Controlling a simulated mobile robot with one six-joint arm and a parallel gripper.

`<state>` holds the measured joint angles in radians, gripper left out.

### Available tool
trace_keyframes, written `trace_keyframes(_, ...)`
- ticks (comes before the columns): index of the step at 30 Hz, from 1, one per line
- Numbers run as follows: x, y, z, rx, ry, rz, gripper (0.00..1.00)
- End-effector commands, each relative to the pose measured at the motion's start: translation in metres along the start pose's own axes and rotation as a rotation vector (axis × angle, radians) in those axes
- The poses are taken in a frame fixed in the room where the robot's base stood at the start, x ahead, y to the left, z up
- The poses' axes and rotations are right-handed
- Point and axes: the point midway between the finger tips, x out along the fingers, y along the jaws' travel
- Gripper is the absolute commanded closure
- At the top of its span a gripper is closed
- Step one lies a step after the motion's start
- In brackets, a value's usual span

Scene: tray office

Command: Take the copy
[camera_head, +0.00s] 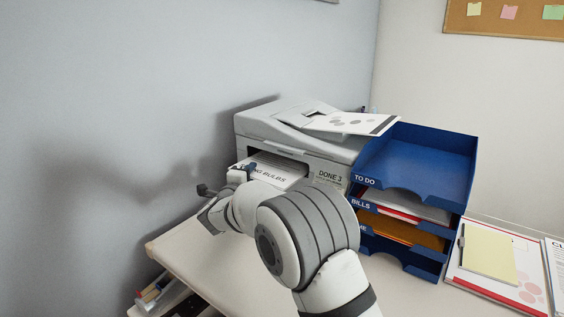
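A printed sheet (283,168), with the letters "NG BULBS" readable, sticks out of the front output slot of the grey-white copier (300,140). This looks like the copy. My gripper (245,171) is at the left front of the copier, at the left edge of the sheet. The copier's small display reads "DONE 3" (329,176). Another printed sheet (352,122) lies on the copier's top feeder.
A blue tray stack (415,165), labelled "TO DO" and "BILLS", stands right of the copier; lower trays hold papers. A clipboard with a yellow sheet (488,254) lies on the desk (195,262) at right. The wall is close at left. Bare desk shows at front left.

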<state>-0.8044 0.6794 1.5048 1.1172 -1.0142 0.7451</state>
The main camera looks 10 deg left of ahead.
Motion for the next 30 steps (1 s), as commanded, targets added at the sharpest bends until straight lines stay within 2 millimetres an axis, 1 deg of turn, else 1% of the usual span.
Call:
trace_keyframes(2, -0.0003, 0.0, 0.0002, 0.0, 0.0, 0.0, 0.68)
trace_keyframes(12, -0.0008, 0.0, 0.0006, 0.0, -0.001, 0.0, 0.96)
trace_keyframes(14, -0.0009, 0.0, 0.0007, 0.0, -0.001, 0.0, 1.0)
trace_keyframes(26, -0.0012, -0.0003, 0.0012, 0.0, -0.002, 0.0, 1.0)
trace_keyframes(30, -0.0009, -0.0036, 0.0008, 0.0, -0.001, 0.0, 1.0)
